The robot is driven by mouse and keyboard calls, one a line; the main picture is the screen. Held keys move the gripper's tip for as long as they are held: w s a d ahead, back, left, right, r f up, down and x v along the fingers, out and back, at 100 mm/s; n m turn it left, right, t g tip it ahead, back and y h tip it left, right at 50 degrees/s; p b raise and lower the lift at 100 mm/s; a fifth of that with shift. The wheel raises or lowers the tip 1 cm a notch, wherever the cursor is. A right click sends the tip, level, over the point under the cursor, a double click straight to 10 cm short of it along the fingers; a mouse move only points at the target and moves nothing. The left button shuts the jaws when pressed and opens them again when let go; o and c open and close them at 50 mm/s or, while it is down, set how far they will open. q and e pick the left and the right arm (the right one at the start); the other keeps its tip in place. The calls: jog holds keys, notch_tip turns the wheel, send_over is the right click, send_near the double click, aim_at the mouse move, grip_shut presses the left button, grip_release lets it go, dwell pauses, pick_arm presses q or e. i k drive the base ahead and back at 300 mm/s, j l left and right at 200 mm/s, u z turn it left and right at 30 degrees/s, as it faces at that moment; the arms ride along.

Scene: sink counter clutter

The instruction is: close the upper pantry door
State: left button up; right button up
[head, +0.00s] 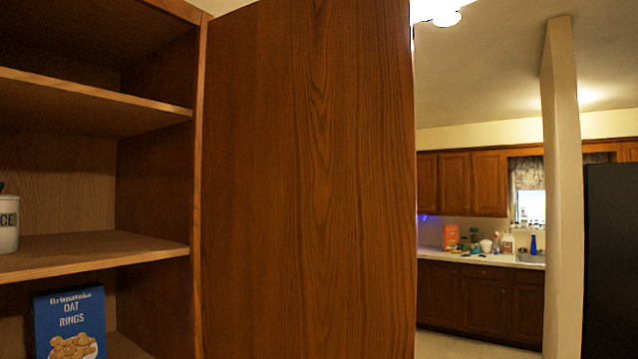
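The upper pantry door (308,190) is a tall brown wood panel that stands open, to the right of the pantry opening. Its left edge is along the pantry's right frame (197,200), and its top and bottom run out of view or near the picture's edges. The open pantry shows wooden shelves (95,252) to the left. Neither of my grippers is in view. No handle shows on the visible face of the door.
On the pantry shelves are a white canister (8,225) and a blue Oat Rings box (70,322). Beyond the door are a pale post (562,200), a black fridge-like block (611,260) and a far counter with a sink and several items. Open floor (470,346) shows at the lower right.

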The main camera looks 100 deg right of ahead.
aim_at(309, 185)
jog(key=k+l+z, duration=0.25)
jog(key=k+l, duration=0.2)
jog(key=l, duration=0.15)
jog(key=k+l+z, duration=0.15)
jog(key=l, duration=0.15)
jog(key=k+l+z, duration=0.1)
jog(key=l, duration=0.25)
jog(key=k+l+z, duration=0.25)
jog(key=k+l, duration=0.15)
jog(key=l, duration=0.35)
jog(key=k+l+z, duration=0.15)
jog(key=l, duration=0.2)
jog(key=k+l+z, duration=0.1)
jog(key=l, duration=0.3)
